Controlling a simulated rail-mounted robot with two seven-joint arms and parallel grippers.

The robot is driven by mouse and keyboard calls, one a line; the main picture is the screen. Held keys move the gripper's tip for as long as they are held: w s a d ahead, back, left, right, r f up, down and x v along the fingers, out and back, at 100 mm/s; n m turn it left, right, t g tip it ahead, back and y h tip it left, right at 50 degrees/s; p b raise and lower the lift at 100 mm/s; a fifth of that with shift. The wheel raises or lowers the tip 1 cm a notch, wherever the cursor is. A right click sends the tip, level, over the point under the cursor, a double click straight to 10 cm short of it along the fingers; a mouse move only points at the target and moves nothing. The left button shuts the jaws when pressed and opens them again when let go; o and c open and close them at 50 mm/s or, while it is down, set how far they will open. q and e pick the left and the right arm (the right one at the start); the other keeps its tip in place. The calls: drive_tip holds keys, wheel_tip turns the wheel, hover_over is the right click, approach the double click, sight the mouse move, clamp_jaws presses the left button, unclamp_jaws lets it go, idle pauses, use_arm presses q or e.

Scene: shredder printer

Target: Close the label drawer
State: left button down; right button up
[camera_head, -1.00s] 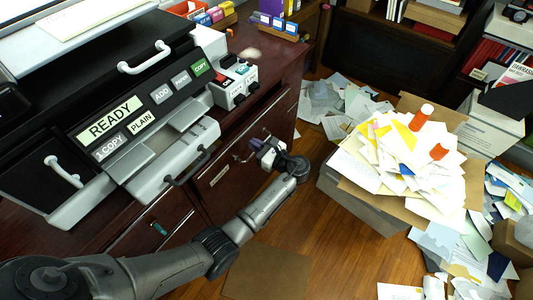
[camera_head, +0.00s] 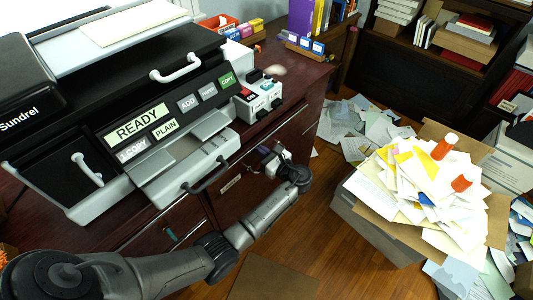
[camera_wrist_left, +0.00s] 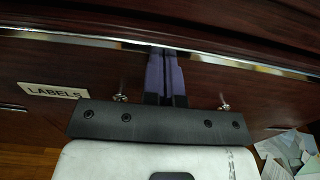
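The label drawer is a dark red wood front in the cabinet below the copier. Its plate reading LABELS (camera_wrist_left: 52,90) shows in the wrist view, and a small plate (camera_head: 230,184) shows in the head view. My left gripper (camera_head: 264,152) is at the drawer front, right of the plate. In the wrist view its purple fingers (camera_wrist_left: 164,72) are side by side with nothing visible between them, pointing at the drawer front. Two small metal posts (camera_wrist_left: 120,93) stand either side of them. I cannot tell whether a gap is open at the drawer. My right gripper is out of view.
The copier (camera_head: 150,130) with its READY panel stands on the cabinet, its grey tray (camera_head: 190,170) jutting out left of my gripper. A paper-filled box (camera_head: 385,235) stands on the floor to the right. Loose papers lie around it; wood floor is bare between.

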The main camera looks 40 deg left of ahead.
use_arm(q)
drive_tip(key=d+p, duration=0.4)
drive_tip(key=d, duration=0.8)
drive_tip(key=shift+w, duration=0.25)
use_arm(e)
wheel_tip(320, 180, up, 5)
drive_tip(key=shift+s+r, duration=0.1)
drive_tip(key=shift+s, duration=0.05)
use_arm(q)
drive_tip(key=shift+r, duration=0.1)
